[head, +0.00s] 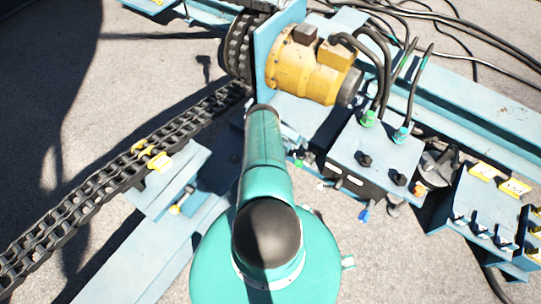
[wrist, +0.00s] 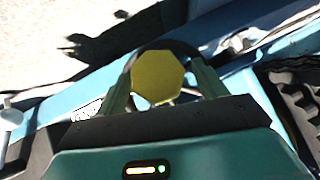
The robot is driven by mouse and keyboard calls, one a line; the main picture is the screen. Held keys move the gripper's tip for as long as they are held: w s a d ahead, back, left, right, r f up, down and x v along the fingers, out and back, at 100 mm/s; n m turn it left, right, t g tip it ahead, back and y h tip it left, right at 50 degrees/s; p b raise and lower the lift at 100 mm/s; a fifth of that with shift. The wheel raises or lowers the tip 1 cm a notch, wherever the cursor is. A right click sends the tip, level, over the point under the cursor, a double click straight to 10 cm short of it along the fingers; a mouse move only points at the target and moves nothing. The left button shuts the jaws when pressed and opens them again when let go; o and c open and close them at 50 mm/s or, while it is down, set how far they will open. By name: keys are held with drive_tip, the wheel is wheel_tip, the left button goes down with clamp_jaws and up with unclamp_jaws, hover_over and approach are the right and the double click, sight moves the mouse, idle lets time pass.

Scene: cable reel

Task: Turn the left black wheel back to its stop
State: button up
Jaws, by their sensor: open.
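In the wrist view, my gripper (wrist: 163,72) is open, with one finger on each side of a yellow eight-sided face (wrist: 157,78). A dark curved rim shows behind its upper edge. I cannot tell whether this is part of the left black wheel, or whether the fingers touch it. In the head view, my arm reaches up the middle and its gripper end is hidden. Two small black knobs, a left one (head: 365,160) and a right one (head: 400,179), sit on a pale blue box; I cannot tell whether either is the wheel.
A yellow motor (head: 303,68) stands beyond my arm. A heavy black chain (head: 110,182) runs along the left. The pale blue box (head: 377,138) has hoses rising from it. A lever block (head: 480,208) stands at right. Grey ground lies open at upper left.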

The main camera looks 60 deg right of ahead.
drive_tip(key=c, duration=1.4)
